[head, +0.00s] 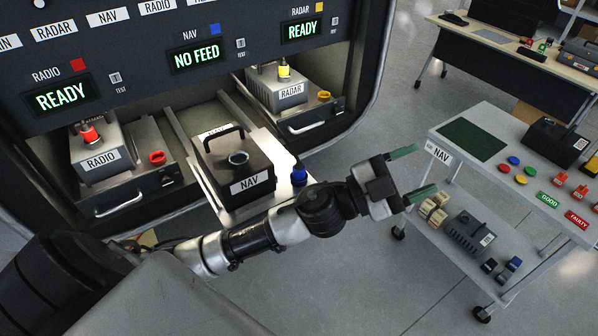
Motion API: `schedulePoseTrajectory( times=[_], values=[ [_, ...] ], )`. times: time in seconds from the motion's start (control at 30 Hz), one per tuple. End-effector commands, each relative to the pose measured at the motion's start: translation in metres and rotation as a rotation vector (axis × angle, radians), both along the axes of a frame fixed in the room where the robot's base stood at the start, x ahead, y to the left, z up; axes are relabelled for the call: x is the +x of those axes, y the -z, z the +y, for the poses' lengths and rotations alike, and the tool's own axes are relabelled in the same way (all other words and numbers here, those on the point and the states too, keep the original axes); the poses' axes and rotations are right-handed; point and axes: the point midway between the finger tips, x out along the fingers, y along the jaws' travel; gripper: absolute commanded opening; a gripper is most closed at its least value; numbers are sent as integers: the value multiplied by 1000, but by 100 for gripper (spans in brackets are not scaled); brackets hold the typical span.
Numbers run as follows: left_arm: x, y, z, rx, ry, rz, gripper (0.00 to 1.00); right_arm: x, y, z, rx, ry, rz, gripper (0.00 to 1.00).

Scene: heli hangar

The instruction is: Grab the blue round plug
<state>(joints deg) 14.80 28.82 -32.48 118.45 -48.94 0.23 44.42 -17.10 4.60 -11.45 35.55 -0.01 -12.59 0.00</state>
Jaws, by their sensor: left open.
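The blue round plug (299,174) stands upright at the right side of the NAV bay's lit tray, just behind my left forearm; its lower part is partly hidden there. The dark NAV unit (232,172), with a black handle and a round socket on top, sits on that tray to its left. My left gripper (414,172) is open and empty, its green-tipped fingers pointing right toward the cart. It is well to the right of the plug, over the gap before the cart. My right gripper is not in view.
The RADIO unit (98,153) with a red plug and the RADAR unit (282,90) with a yellow plug fill the side bays. A grey cart (479,178) with coloured discs, tags and a black box stands right. A desk (520,50) stands behind. Floor between is clear.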

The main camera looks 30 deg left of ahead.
Motion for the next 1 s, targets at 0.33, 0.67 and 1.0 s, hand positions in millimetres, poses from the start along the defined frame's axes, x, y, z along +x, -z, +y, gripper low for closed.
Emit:
schedulePoseTrajectory(
  times=[0.33, 0.67, 1.0],
  values=[
    [4, 55, -1, 855, 626, -46, 63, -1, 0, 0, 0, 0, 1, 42],
    [45, 74, 186, 1632, 542, 635, 63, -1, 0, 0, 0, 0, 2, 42],
    [43, 75, 245, 1762, 425, 896, 63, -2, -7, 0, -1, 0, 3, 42]
  ],
)
